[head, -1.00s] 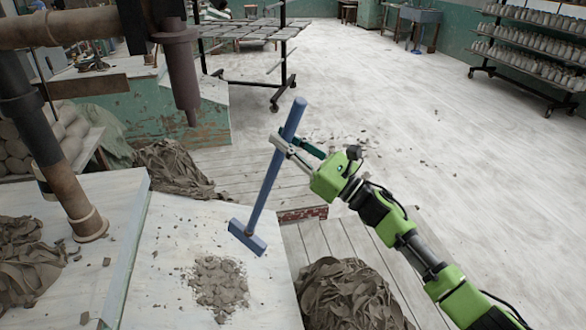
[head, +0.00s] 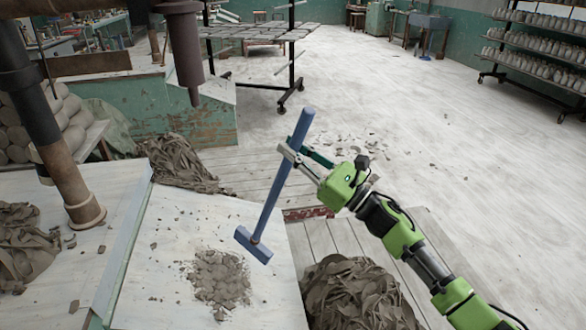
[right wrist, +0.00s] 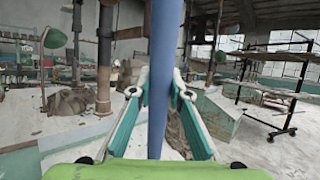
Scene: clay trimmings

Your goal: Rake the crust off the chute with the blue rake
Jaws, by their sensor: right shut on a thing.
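The blue rake (head: 273,193) is held tilted, its handle top up and its head (head: 253,245) low over the right part of the pale chute (head: 180,225). I cannot tell whether the head touches the surface. My right gripper (head: 292,152) is shut on the upper handle. In the right wrist view the handle (right wrist: 163,80) runs between the two fingers (right wrist: 160,88). The grey crust (head: 220,280) lies as a cracked patch on the chute, just below and left of the rake head. My left gripper is not in view.
A heap of clay trimmings (head: 358,295) lies right of the chute on wooden slats. More trimmings lie at the left (head: 22,245) and behind the chute (head: 180,162). A brown pipe (head: 72,190) stands at left. Open floor (head: 440,150) spreads to the right.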

